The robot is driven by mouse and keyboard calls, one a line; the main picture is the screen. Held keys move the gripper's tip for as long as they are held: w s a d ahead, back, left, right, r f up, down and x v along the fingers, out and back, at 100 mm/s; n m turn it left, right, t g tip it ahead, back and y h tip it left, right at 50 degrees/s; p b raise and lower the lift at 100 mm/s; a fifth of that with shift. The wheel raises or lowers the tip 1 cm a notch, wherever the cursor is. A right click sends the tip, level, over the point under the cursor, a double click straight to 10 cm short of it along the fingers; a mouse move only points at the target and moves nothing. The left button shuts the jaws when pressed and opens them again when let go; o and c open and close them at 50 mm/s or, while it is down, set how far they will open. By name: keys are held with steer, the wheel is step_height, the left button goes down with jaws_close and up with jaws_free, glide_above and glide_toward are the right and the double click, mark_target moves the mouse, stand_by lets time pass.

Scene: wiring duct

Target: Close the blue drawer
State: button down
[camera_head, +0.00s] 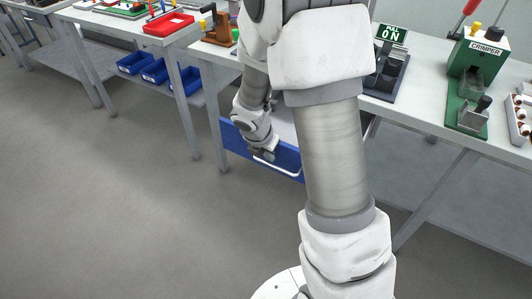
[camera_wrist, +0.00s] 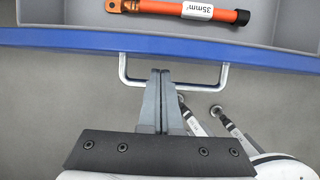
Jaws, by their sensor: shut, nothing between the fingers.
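The blue drawer (camera_head: 236,143) hangs under the workbench in the head view and stands pulled out. A metal bar handle (camera_wrist: 124,70) sticks out from the front. My gripper (camera_wrist: 160,72) is shut and empty, with its fingertips at the handle, between its two posts. I cannot tell whether the fingers touch the handle. In the head view my gripper (camera_head: 268,155) is at the drawer front, and my arm hides part of the drawer.
The workbench (camera_head: 415,95) carries a green crimper (camera_head: 472,75) and a dark device with an ON sign (camera_head: 392,35). Blue bins (camera_head: 153,72) sit on a shelf at the left, below a red tray (camera_head: 168,25). The floor (camera_head: 120,200) in front is clear.

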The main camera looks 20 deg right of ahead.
steer(key=shift+x, duration=0.85)
